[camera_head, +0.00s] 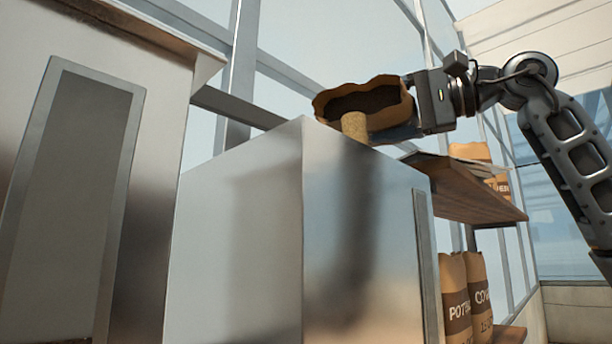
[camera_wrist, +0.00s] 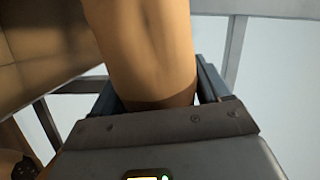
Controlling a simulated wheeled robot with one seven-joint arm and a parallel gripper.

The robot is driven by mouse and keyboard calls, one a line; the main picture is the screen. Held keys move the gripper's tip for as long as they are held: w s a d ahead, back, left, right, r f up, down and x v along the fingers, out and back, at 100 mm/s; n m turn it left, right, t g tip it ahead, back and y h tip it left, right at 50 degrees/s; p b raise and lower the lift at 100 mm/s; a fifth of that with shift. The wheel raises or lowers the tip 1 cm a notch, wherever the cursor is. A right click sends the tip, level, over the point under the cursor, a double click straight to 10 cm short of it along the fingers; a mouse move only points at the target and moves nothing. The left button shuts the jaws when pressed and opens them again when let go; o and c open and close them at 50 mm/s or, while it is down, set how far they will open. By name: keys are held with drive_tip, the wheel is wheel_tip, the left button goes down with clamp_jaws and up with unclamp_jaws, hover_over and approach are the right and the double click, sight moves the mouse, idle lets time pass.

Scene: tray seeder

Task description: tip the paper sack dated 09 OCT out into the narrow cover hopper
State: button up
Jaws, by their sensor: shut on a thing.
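A brown paper sack (camera_head: 388,115) is tipped on its side, its dark open mouth toward the left, above a metal hopper (camera_head: 236,235). A tan, grainy stream (camera_head: 355,125) falls from the mouth and passes out of sight behind the hopper's top edge. This box has a slim strip on its right face; I take it for the narrow cover hopper, but no label shows. My gripper (camera_head: 412,118) is shut on the sack at its right. The wrist view shows the sack (camera_wrist: 150,45) between the fingers (camera_wrist: 160,95). The sack's date and the hopper's inside are hidden.
A larger metal hopper (camera_head: 165,170) with a grey window stands close at the left. Behind at the right, a wooden shelf (camera_head: 470,200) holds sacks (camera_head: 497,184); below it stand a sack marked POT (camera_head: 456,300) and one marked CO (camera_head: 482,300), dates unreadable.

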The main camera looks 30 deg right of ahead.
sight(373, 72)
drive_tip(key=shift+s+a+f+n+b, duration=0.15)
drive_tip(key=shift+a+n+b, duration=0.15)
drive_tip(key=shift+n, duration=0.3)
drive_tip(key=shift+s+a+r+n, duration=0.2)
drive_tip(key=shift+a+r+n, duration=0.15)
drive_tip(key=shift+n, duration=0.25)
drive_tip(key=shift+s+a+r+n, duration=0.2)
drive_tip(key=shift+r+n, duration=0.25)
drive_tip(key=shift+n, duration=0.15)
idle(0.5)
drive_tip(key=shift+s+a+r+n+p, duration=0.35)
drive_tip(key=shift+a+r+n, duration=0.25)
drive_tip(key=shift+n, duration=0.4)
idle(0.4)
drive_tip(key=shift+s+a+r+n, duration=0.3)
drive_tip(key=shift+s+a+n, duration=0.3)
drive_tip(key=shift+n, duration=0.45)
drive_tip(key=shift+s+a+r+n, duration=0.35)
drive_tip(key=shift+a+n, duration=0.35)
drive_tip(key=shift+n, duration=0.35)
idle(1.5)
